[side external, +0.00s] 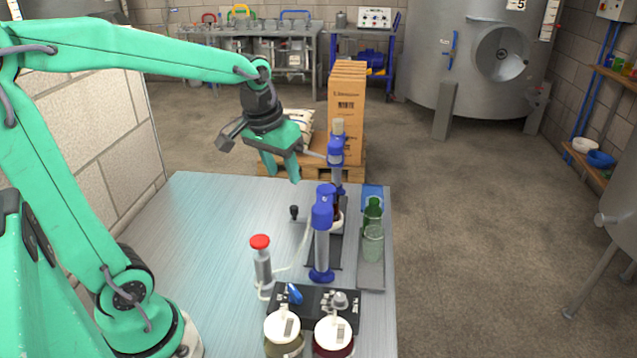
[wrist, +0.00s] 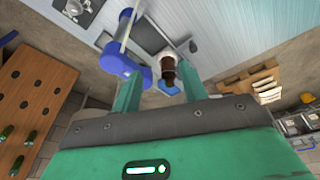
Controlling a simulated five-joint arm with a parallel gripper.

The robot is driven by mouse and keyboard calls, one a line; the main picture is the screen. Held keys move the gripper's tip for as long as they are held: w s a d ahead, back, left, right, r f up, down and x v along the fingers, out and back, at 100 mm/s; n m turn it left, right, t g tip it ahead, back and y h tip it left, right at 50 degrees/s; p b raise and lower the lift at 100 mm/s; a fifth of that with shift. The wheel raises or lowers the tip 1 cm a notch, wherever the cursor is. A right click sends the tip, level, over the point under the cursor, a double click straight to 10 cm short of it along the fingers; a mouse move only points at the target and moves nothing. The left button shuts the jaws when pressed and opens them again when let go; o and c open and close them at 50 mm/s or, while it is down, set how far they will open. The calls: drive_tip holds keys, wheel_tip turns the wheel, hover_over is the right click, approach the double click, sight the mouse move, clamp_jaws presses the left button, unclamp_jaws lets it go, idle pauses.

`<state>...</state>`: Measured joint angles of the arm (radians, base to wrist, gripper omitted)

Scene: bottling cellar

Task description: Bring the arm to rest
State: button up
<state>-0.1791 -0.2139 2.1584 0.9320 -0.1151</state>
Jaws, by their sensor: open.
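My gripper (side external: 282,174) hangs at the end of my raised green arm, above the far edge of the metal table (side external: 200,215). It points down, slightly tilted, and its jaws are apart with nothing held. In the wrist view my gripper (wrist: 160,80) shows its two green fingers spread. A brown bottle (wrist: 168,68) appears between them in that view, farther off and untouched. In the side view the brown bottle is mostly hidden behind a blue-headed stand (side external: 322,240).
A second blue-headed device (side external: 337,150) stands near my gripper's right. A green bottle (side external: 373,212) and a clear glass (side external: 373,243) stand on a tray at the table's right. A red-capped cylinder (side external: 262,262) and two lidded jars are nearer. The table's left half is clear.

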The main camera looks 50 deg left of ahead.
drive_tip(key=s+d+m+t, duration=0.1)
drive_tip(key=s+d, duration=0.2)
drive_tip(key=s, duration=0.2)
drive_tip(key=s+d+r+m+t, duration=0.1)
drive_tip(key=s+d+m, duration=0.1)
drive_tip(key=s, duration=0.3)
drive_tip(key=shift+s+d+t+h, duration=0.3)
drive_tip(key=shift+s+d, duration=0.05)
drive_tip(key=shift+d, duration=0.15)
drive_tip(key=shift+r, duration=0.1)
idle(1.1)
drive_tip(key=o, duration=1.3)
drive_tip(key=shift+w+a+r, duration=0.1)
drive_tip(key=shift+w+r, duration=0.25)
drive_tip(key=shift+w, duration=0.1)
drive_tip(key=shift+c, duration=0.2)
drive_tip(key=w+a+n+g, duration=0.2)
drive_tip(key=w+a+n, duration=0.2)
drive_tip(key=w, duration=0.9)
drive_tip(key=w+a+n+g, duration=0.3)
drive_tip(key=w+a+n, duration=0.1)
drive_tip(key=w, duration=0.8)
drive_tip(key=shift+w+a+n+g, duration=0.3)
drive_tip(key=shift+w+a, duration=0.1)
drive_tip(key=shift+a, duration=0.45)
